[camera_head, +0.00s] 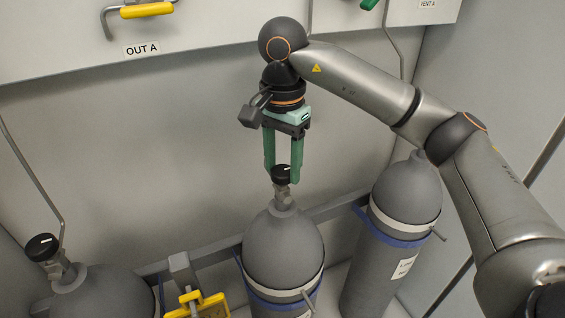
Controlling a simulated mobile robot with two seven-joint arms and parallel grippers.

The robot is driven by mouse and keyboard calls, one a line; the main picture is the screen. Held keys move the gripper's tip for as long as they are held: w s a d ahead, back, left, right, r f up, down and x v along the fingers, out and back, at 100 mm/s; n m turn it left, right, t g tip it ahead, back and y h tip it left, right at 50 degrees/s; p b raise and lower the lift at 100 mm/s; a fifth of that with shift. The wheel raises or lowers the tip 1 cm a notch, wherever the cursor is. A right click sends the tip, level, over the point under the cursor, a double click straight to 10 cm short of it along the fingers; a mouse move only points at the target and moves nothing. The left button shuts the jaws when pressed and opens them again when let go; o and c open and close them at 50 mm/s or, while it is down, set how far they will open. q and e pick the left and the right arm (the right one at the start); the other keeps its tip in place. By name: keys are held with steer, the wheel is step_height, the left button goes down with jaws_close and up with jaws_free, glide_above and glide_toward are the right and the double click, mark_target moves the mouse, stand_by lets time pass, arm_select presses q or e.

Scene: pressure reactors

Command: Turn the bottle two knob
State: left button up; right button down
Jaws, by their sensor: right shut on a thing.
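The middle gas bottle (283,245) is grey and stands upright, with a black knob (283,174) on its valve. I take this to be bottle two; I can read no number on it. My right gripper (283,172) comes down from above with its green fingers on either side of the knob and is shut on it. The knob's top with a small white mark shows between the fingers. My left gripper is not in view.
A left bottle (105,292) with its own black knob (42,247) and a right bottle (408,192) flank the middle one. A rail (215,253) runs behind them. A yellow clamp (197,304) is low at front. A panel labelled OUT A (142,50) with a yellow-handled valve (147,10) hangs above.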

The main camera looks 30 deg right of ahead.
mark_target(283, 170)
steer(key=shift+r, duration=0.1)
steer(key=shift+c, duration=1.3)
jaws_free()
step_height(283, 170, up, 12)
steer(key=p, duration=0.3)
steer(key=shift+r, duration=0.2)
